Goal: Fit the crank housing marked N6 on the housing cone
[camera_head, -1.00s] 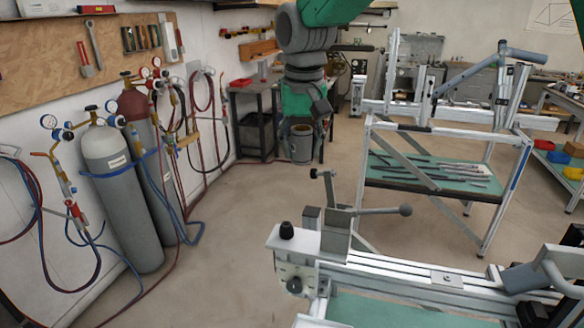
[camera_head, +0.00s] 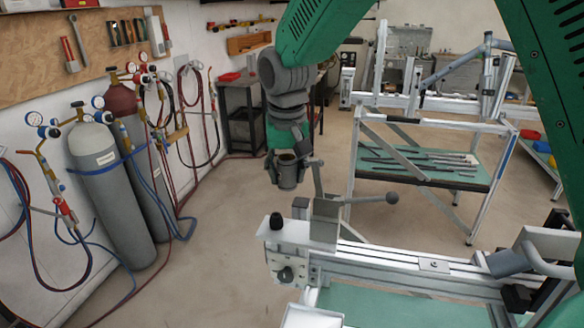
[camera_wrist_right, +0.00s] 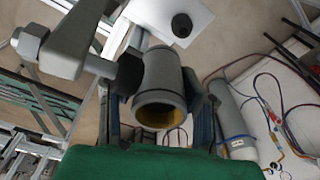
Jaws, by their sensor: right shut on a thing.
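The crank housing (camera_head: 288,178) is a grey, upright, open-topped cylinder with a brownish inside. My right gripper (camera_head: 287,167) is shut around it and holds it in the air, left of the jig's lever clamp. In the right wrist view the housing (camera_wrist_right: 160,85) sits between the fingers of my right gripper (camera_wrist_right: 160,105). No N6 mark is readable. The jig's clamp block (camera_head: 326,218) with its ball-ended lever (camera_head: 392,198) stands close to the right of the housing. I cannot pick out the housing cone for certain. My left gripper is not in view.
The silver jig beam (camera_head: 400,262) runs to the right, with a black knob (camera_head: 277,221) at its left end. A second frame stand (camera_head: 478,215) is behind. Gas cylinders (camera_head: 110,190) with hoses line the left wall. The floor between is clear.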

